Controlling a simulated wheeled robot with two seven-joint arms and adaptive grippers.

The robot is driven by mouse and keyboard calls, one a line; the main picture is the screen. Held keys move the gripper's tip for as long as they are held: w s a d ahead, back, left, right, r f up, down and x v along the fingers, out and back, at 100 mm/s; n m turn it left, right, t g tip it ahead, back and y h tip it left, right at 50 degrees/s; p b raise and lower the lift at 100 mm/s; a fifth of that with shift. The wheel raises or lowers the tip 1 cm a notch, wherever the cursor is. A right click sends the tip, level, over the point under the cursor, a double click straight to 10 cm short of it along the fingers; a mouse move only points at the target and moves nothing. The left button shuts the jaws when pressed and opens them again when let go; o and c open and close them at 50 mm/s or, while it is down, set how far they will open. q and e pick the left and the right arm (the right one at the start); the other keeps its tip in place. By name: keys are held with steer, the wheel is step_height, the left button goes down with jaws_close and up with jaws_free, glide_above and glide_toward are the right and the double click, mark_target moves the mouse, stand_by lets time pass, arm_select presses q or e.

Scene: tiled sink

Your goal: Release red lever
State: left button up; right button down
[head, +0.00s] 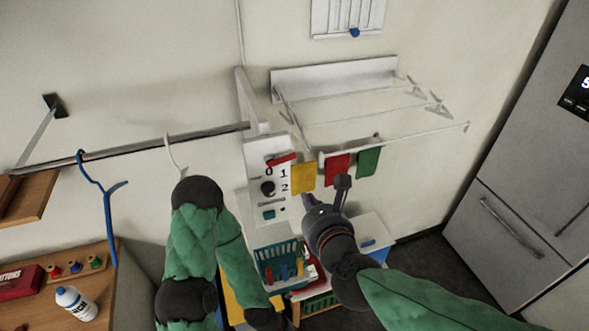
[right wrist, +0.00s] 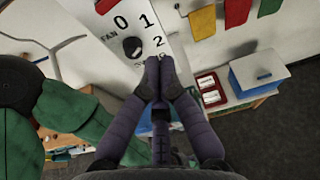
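The red lever (head: 281,159) is on the upper part of the white control panel (head: 257,152), above a dark round knob (head: 268,188) marked 0, 1 and 2. A small part of the lever shows at the top edge of the right wrist view (right wrist: 105,6). My right gripper (head: 310,205) is just right of and below the panel in the head view, apart from the lever. In the right wrist view its fingertips (right wrist: 160,66) are together with nothing seen between them, below the 2. My left forearm hangs down at bottom centre; its gripper is out of view.
Yellow, red (head: 337,168) and green cloths hang on a rack (head: 350,100) right of the panel. A rail with a blue hanger (head: 106,200) is at left. Below are a teal basket (head: 280,262) and a white-and-blue box (right wrist: 258,75). A fridge stands at right.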

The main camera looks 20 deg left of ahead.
mark_target(280, 158)
steer(key=w+a+p, duration=0.1)
steer(key=w, duration=0.1)
steer(key=w+a, duration=0.2)
steer(key=w, duration=0.1)
steer(key=w+a+p, duration=0.1)
steer(key=w+a, duration=0.1)
steer(key=shift+w+a+r+p, duration=0.15)
steer(key=shift+w+r+p, duration=0.15)
steer(key=shift+w, duration=0.05)
steer(key=shift+r, duration=0.1)
steer(key=shift+w, duration=0.1)
stand_by(0.4)
